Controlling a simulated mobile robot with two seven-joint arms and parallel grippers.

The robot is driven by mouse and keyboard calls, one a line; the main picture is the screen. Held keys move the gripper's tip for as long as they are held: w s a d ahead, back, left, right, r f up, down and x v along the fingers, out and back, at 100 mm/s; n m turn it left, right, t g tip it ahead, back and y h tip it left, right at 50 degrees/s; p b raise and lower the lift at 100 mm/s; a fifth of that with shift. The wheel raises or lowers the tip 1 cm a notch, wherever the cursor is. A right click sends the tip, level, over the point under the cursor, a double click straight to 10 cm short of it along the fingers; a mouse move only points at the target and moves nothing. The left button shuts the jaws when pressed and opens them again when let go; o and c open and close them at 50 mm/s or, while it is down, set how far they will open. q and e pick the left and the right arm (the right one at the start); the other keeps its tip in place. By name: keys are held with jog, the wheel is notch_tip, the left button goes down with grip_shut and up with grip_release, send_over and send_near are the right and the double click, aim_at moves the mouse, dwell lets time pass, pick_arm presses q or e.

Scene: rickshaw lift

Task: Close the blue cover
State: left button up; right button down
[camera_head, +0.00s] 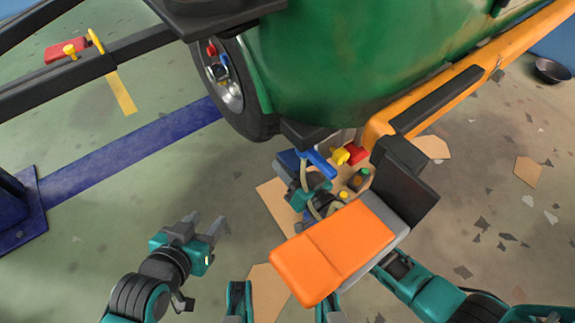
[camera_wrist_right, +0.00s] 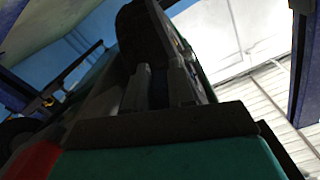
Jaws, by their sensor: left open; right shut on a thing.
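A small bright blue piece (camera_head: 318,163), which looks like the blue cover, sits tilted beside a dark blue block under the green tank. I cannot tell how far open it is. My left gripper (camera_head: 206,221) is open and empty above the floor, to the left of and below the blue piece. My right gripper (camera_head: 394,264) is at the grey edge of an orange-topped panel (camera_head: 335,250) and looks shut on it; the fingertips are mostly hidden. In the right wrist view the gripper's dark fingers (camera_wrist_right: 165,85) close on a dark, hardly lit part.
The green tank (camera_head: 350,60), its wheel (camera_head: 228,85) and an orange beam (camera_head: 480,75) stand above the blue piece. A red and yellow part (camera_head: 352,154) and a hose lie close by. A dark bowl (camera_head: 552,71) is far right.

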jog(key=shift+r, duration=0.1)
dwell(0.5)
jog(key=c, duration=1)
grip_release()
jog(key=shift+c, duration=0.2)
